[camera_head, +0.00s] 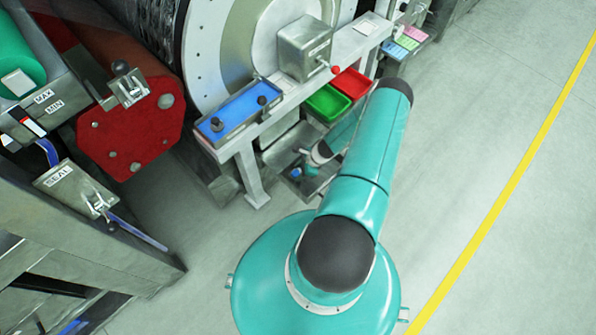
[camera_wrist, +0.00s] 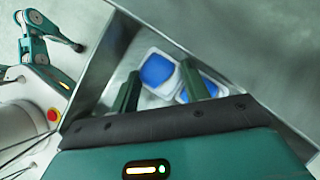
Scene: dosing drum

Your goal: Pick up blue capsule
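A blue capsule (camera_wrist: 157,70) with a white rim lies in a grey metal bin (camera_wrist: 103,52). A second blue-and-white piece (camera_wrist: 183,95) lies beside it to the right, partly hidden by my right finger. My gripper (camera_wrist: 160,68) is open above the bin, its two dark green fingers apart. The first capsule shows between the fingertips; I cannot tell whether either finger touches it. In the head view, a small blue spot (camera_head: 296,172) shows in the bin, and my arm hides much of the bin.
The bin's walls stand close around my gripper. A large drum (camera_head: 215,45) stands behind. The floor to the right is clear.

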